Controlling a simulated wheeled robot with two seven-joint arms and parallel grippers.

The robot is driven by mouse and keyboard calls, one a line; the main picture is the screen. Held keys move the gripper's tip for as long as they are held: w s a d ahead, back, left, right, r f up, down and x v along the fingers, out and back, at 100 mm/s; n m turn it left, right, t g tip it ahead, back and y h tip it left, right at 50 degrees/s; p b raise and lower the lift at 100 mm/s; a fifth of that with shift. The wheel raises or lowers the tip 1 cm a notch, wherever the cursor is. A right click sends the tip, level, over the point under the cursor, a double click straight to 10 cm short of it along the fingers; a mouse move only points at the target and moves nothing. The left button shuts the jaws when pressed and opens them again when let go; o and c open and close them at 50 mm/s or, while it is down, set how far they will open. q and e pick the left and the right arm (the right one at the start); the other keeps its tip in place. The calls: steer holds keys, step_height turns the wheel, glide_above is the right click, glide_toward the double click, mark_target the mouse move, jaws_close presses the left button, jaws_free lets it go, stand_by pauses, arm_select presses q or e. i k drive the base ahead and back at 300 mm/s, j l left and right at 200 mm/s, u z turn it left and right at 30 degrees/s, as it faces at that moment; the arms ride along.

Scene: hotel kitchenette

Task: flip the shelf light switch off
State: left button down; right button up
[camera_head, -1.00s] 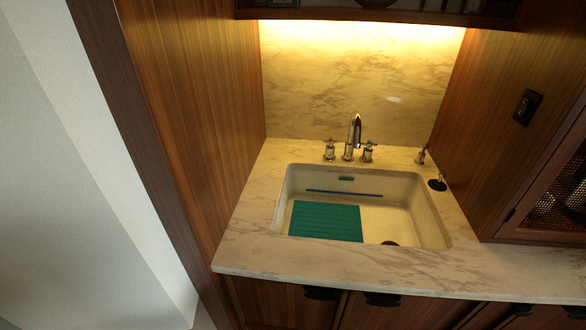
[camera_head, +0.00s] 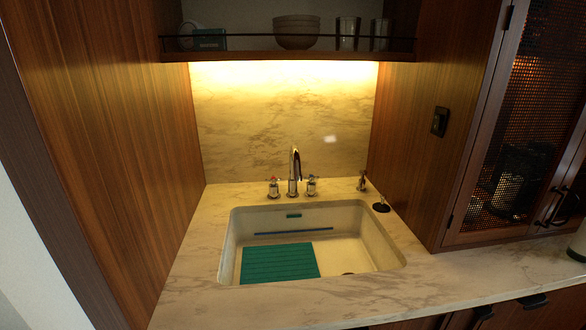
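The light switch (camera_head: 440,121) is a small dark plate on the wooden side wall to the right of the sink. Its lever is too small and dark to tell its position. The shelf (camera_head: 288,57) spans the niche above the sink, and a warm light under it is on and brightens the marble backsplash (camera_head: 285,120). Neither of my grippers is in view.
A white sink (camera_head: 385,236) with a green mat (camera_head: 279,263) is set in the marble counter (camera_head: 185,262). A faucet (camera_head: 294,172) stands behind it. Bowls (camera_head: 297,32) stand on the shelf. A mesh-door cabinet (camera_head: 508,150) is at right, beside the switch.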

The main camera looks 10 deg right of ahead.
mark_target(436, 125)
steer(key=z, duration=1.35)
